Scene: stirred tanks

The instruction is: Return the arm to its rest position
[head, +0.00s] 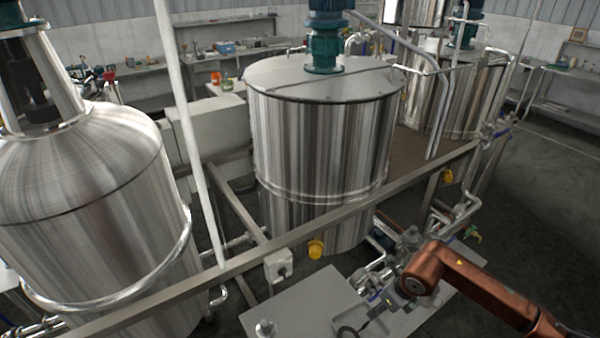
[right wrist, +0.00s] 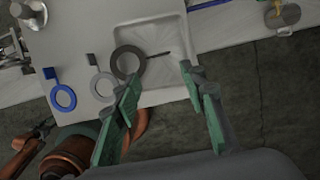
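My right arm (head: 465,280), copper-coloured, comes in from the right in the head view. It bends over the pale work surface (head: 305,305) in front of the middle tank. Its gripper does not show clearly there. In the right wrist view my right gripper (right wrist: 160,77) has two green fingers spread apart with nothing between them. It is above the white surface and a shallow tray (right wrist: 170,95). Copper-coloured parts of mine show at that view's lower left.
A metal knob (head: 265,328) stands on the surface. A steel tank (head: 320,150) and a railing (head: 330,225) stand behind. Floor at right is clear.

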